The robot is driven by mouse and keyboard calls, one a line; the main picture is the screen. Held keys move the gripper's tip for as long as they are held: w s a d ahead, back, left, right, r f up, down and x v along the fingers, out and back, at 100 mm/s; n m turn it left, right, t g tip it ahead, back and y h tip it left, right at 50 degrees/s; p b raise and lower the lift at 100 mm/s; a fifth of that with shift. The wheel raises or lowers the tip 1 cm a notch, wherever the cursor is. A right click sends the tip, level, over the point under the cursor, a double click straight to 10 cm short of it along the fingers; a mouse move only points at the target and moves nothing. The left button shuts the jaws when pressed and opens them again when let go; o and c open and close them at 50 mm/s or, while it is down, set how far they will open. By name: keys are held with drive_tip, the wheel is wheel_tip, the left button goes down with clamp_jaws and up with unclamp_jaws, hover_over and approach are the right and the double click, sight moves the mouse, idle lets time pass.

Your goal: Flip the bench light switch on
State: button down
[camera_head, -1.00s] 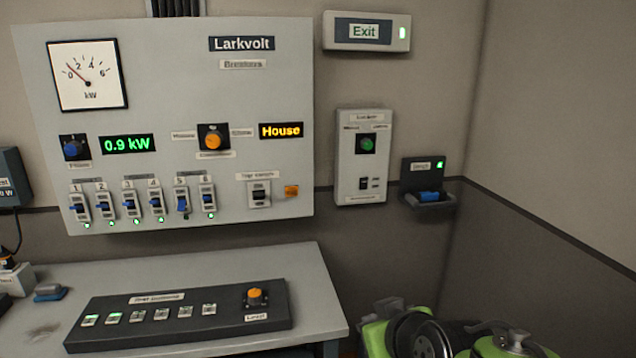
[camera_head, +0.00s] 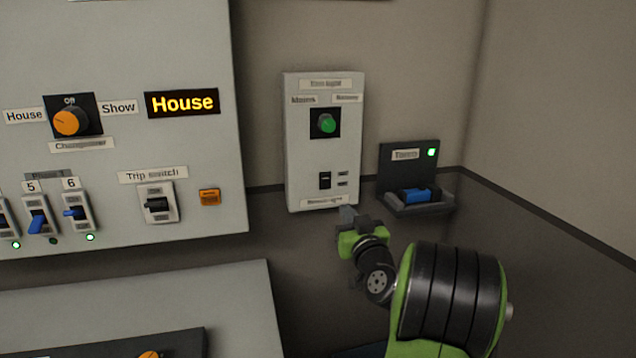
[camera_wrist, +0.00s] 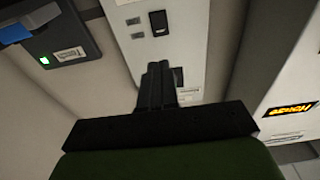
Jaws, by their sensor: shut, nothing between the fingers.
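The bench light box (camera_head: 323,160) is a pale wall panel with a green knob (camera_head: 326,124) near its middle. Its small black rocker switch (camera_head: 325,180) sits low on the panel, beside two small labels; whether it is on or off is too small to tell. The switch also shows in the wrist view (camera_wrist: 159,22), ahead of the fingers. My gripper (camera_head: 348,214) is shut and empty, just below and right of the box's lower edge. In the wrist view its dark fingers (camera_wrist: 156,82) lie together, apart from the switch.
A dark holder (camera_head: 409,152) with a blue torch (camera_head: 418,194) and a green light is on the wall, close right of the box. The large panel (camera_head: 190,60) with breakers and a trip switch (camera_head: 157,203) is at left.

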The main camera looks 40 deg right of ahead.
sight(326, 176)
drive_tip(key=p+x, duration=0.4)
drive_tip(key=x, duration=1)
drive_tip(key=shift+r, duration=0.1)
